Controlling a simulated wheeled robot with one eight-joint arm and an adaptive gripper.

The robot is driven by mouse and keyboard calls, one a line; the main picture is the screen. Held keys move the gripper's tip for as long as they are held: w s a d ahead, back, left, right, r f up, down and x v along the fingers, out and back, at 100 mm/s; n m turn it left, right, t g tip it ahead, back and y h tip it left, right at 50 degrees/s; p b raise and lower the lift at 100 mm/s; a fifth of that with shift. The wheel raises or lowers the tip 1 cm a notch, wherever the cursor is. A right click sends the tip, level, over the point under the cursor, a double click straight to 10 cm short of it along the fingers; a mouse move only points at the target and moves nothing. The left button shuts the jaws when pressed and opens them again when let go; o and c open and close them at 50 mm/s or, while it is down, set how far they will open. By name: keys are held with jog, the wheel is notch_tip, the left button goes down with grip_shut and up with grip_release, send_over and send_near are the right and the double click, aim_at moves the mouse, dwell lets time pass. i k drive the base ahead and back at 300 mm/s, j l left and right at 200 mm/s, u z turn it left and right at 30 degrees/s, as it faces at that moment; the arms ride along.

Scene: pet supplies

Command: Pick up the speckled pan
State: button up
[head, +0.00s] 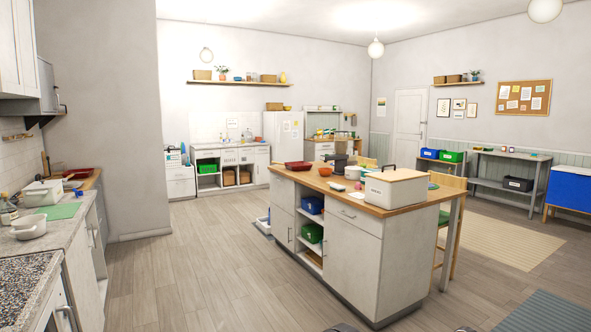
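A pale grey pan (28,226) with a short handle stands on the left counter (62,236), near its front edge. It is the likeliest speckled pan, but it is too small for me to make out speckles for sure. A dark pot (338,164) stands on the kitchen island (352,204), far from the pale pan. My gripper is not in view.
A green mat (66,211) and a white box (42,193) are beside the pan. A speckled worktop (22,285) lies nearer. A lidded white box (394,188) stands on the island. Wooden floor (190,270) is clear between counter and island.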

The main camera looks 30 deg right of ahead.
aim_at(299, 165)
jog(key=i+z, duration=0.2)
jog(key=z, duration=0.15)
jog(key=i+l+z, duration=0.2)
jog(key=i+z, duration=0.25)
jog(key=i, duration=0.6)
jog(key=i+j+z, duration=0.2)
jog(key=i+z, duration=0.2)
jog(key=i, duration=0.6)
jog(key=i+j+u, duration=0.1)
jog(key=i+u, duration=0.15)
jog(key=i, duration=0.4)
jog(key=i+u, duration=0.25)
jog(key=i, duration=0.4)
jog(key=i+l+u, duration=0.25)
jog(key=i, duration=0.4)
jog(key=i+z, duration=0.75)
jog(key=i+j+z, duration=0.2)
jog(key=i+z, duration=0.15)
